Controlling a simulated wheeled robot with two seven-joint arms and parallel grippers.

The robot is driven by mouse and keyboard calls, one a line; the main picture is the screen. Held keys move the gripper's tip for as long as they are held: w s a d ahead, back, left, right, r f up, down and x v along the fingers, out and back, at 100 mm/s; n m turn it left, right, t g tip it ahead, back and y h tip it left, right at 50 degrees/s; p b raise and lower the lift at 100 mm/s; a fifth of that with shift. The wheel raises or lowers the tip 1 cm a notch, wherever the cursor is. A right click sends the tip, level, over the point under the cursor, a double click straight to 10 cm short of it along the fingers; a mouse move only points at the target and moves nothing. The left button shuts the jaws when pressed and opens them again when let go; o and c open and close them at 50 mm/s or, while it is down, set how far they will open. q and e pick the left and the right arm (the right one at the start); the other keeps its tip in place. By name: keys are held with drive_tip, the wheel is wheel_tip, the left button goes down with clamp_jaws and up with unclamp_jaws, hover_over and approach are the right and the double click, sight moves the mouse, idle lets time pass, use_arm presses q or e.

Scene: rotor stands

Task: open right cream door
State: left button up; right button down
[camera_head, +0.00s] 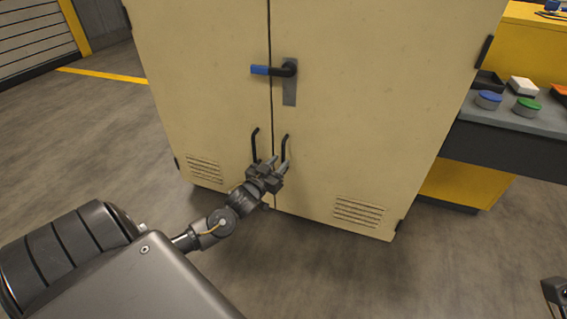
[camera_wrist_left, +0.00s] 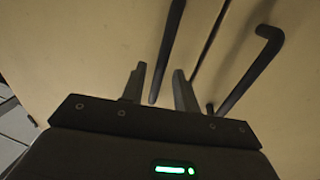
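The tall cream cabinet has a left door (camera_head: 205,90) and a right cream door (camera_head: 380,90), which meet at a narrow seam and look shut. A lever with a blue grip (camera_head: 260,70) sits on a grey plate on the right door, lying across the seam. Below are two black pull handles, one on the left door (camera_head: 254,145) and one on the right door (camera_head: 285,147). My left gripper (camera_head: 277,164) is open at their lower ends. In the left wrist view a black handle (camera_wrist_left: 168,50) shows between the fingertips (camera_wrist_left: 158,78); contact is unclear. Another handle (camera_wrist_left: 245,80) lies right of them.
A grey counter (camera_head: 545,118) with blue (camera_head: 488,100) and green (camera_head: 527,107) round items stands right of the cabinet. Vents (camera_head: 358,212) mark the lower doors. The grey floor (camera_head: 400,285) before the cabinet is free. Part of my right arm (camera_head: 554,292) shows at lower right.

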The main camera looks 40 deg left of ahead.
sight(283, 158)
use_arm(q)
drive_tip(key=shift+w+a+b, duration=0.15)
drive_tip(key=shift+w+b, duration=0.1)
drive_tip(key=shift+w, duration=0.6)
drive_tip(key=shift+w+a+b, duration=0.1)
drive_tip(key=shift+w+b, duration=0.1)
drive_tip(key=shift+w, duration=0.65)
clamp_jaws()
